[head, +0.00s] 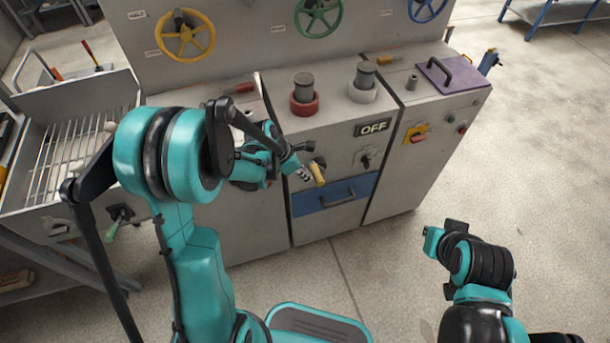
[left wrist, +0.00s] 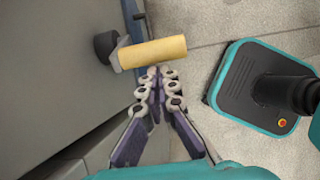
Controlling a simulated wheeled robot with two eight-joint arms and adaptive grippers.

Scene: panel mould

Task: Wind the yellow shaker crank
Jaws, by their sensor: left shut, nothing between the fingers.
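The yellow crank handle (head: 317,173) sticks out from the front of the grey cabinet, left of the OFF sign and above the blue drawer. In the left wrist view the yellow handle (left wrist: 152,52) lies across the picture, with its dark hub (left wrist: 105,46) at the cabinet face. My left gripper (head: 304,173) is shut and empty, close beside the handle. In the left wrist view its fingertips (left wrist: 159,72) point at the handle's near side; I cannot tell whether they touch it. My right arm shows at the lower right of the head view, but its fingers are not clear.
The blue drawer (head: 334,196) is just below the crank. A black switch (head: 366,159) is to its right. A green-handled lever (head: 115,222) is at the left by the tray with bars (head: 75,150). Handwheels line the back panel.

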